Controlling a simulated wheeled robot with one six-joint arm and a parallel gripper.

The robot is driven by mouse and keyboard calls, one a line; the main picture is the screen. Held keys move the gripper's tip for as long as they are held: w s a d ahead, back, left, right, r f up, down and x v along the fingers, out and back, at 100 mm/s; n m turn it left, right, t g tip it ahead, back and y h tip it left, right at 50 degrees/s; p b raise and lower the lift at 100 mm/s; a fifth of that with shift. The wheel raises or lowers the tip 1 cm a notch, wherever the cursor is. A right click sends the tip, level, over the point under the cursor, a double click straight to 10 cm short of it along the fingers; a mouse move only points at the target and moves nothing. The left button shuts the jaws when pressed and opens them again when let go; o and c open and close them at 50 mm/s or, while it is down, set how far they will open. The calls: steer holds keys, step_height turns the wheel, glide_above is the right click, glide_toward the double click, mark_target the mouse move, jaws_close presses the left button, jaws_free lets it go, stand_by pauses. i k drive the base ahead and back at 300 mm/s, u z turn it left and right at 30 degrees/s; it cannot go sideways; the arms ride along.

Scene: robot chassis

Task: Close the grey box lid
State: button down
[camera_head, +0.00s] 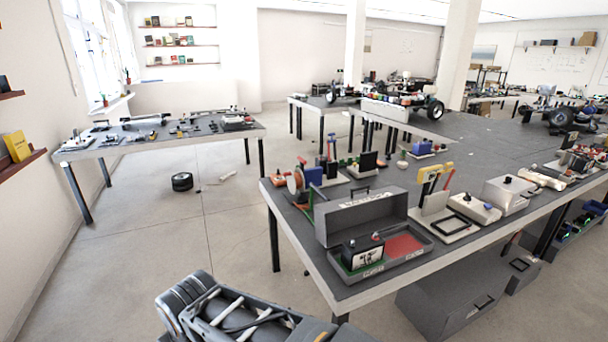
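A grey box (424,257) stands near the front edge of the large grey table (300,241). Its lid (362,213) is open, standing up at the back of the box with a dark handle on its top edge. The box has a red inside on the right. A small dark device (362,253) with a picture on its front is at the left of the box and hides part of it. My gripper cannot be made out in this view. Grey parts at the bottom of the view seem to be my own body.
Right of the box, a yellow-topped device (435,178), a white device (475,208) and a silver box (511,192) stand close together. A reel (297,179) is behind it on the left. Floor is open left of the table, with a black wheel (182,181) lying on it.

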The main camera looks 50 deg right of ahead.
mark_target(337, 222)
steer(key=z, duration=0.1)
steer(key=i, duration=1.35)
steer(key=z, duration=1.5)
steer(key=i, duration=0.9)
steer(key=z, duration=1.1)
steer(key=i, duration=0.6)
steer(key=u, duration=0.05)
